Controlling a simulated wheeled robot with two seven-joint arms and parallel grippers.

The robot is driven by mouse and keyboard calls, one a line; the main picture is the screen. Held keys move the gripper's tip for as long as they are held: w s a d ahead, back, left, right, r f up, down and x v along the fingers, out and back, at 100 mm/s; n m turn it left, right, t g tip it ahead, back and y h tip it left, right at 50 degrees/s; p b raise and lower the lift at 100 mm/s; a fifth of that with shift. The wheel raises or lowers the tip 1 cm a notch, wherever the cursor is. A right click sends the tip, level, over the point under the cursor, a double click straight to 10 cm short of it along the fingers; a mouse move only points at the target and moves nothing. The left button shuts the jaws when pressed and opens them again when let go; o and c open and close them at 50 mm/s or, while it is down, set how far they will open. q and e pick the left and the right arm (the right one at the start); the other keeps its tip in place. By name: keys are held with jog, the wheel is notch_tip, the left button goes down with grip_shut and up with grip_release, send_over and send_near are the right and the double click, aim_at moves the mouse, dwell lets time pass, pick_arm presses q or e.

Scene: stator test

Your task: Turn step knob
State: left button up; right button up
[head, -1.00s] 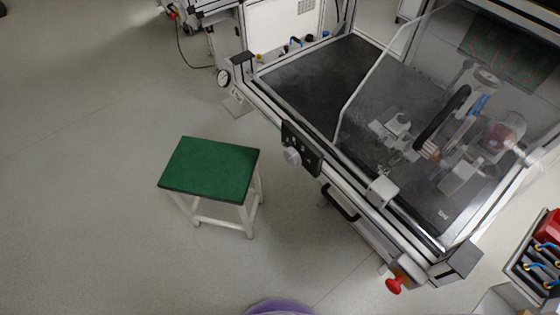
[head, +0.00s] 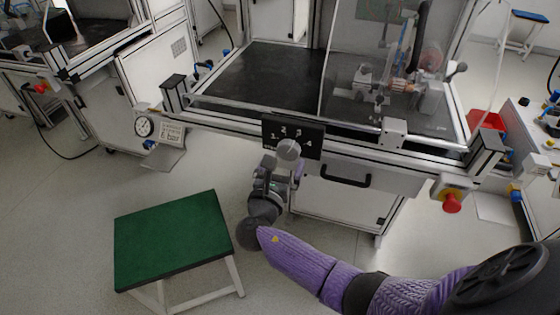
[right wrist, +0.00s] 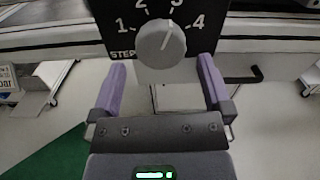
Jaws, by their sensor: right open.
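The grey round step knob (head: 288,150) sits on a black panel (head: 311,140) at the front edge of the bench. The right wrist view shows the knob (right wrist: 160,45) close up, with the numbers 1 to 4 around it and part of the word STEP at lower left. Its pointer mark points up and slightly right, toward the 3. My right gripper (head: 284,166) is just below and in front of the knob in the head view. In the right wrist view its purple fingers (right wrist: 162,62) are open, one at each side of the knob's lower part, apart from it. My left gripper is out of view.
A green-topped stool (head: 172,240) stands at lower left. Right of the panel are a black drawer handle (head: 346,181) and a red knob (head: 452,203) on a yellow base. A clear guard covers the bench's right part. Open floor lies left of the stool.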

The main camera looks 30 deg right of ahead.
aim_at(287, 154)
jog(key=x, duration=0.3)
jog(key=shift+f+b, duration=0.15)
jog(key=shift+b, duration=0.25)
jog(key=shift+w+d, duration=0.25)
jog(key=shift+d, duration=0.1)
